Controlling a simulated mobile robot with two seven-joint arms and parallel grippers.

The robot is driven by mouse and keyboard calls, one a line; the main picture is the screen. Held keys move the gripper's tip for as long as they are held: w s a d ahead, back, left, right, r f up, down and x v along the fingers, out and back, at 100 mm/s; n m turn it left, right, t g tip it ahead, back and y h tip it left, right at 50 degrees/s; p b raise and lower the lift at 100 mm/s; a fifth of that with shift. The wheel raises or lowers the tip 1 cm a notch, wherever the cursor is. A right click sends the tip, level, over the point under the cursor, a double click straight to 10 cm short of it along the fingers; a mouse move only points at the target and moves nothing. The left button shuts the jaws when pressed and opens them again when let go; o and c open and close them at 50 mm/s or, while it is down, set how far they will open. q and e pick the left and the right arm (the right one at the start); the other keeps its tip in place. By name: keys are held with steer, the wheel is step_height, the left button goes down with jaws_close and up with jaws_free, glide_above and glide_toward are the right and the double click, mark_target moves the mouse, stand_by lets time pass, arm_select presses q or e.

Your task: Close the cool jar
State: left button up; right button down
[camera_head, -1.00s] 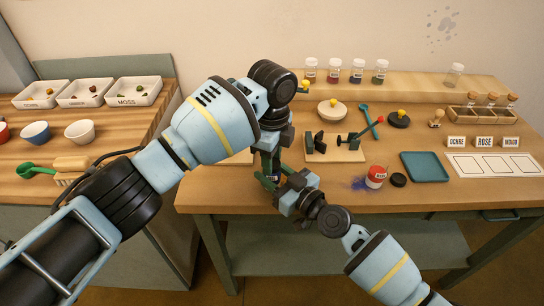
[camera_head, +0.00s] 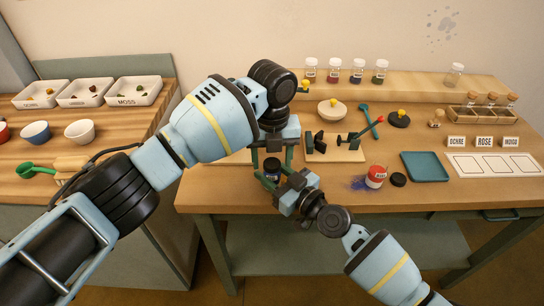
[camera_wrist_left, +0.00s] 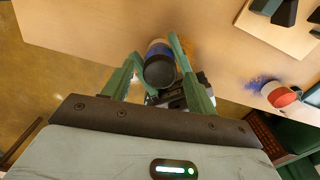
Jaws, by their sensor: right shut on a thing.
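The cool jar (camera_head: 271,168) is a small jar with a dark lid and a blue band, at the front edge of the table. In the left wrist view its dark round lid (camera_wrist_left: 159,72) faces the camera. My left gripper (camera_head: 272,160) is above it, with green fingers spread on either side of the lid and gaps showing. My right gripper (camera_head: 288,194) reaches in from the lower right and is shut on the jar's body; its fingertips are mostly hidden.
Behind are a black clamp-like stand (camera_head: 350,142) and a teal tray (camera_head: 425,167).

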mark_target(279, 178)
arm_select(q)
steer(key=shift+r, duration=0.1)
step_height(279, 178, up, 12)
stand_by(0.7)
arm_select(e)
steer(key=c, duration=0.7)
jaws_free()
steer(key=shift+v, duration=3.9)
arm_select(q)
steer(key=shift+f, duration=0.35)
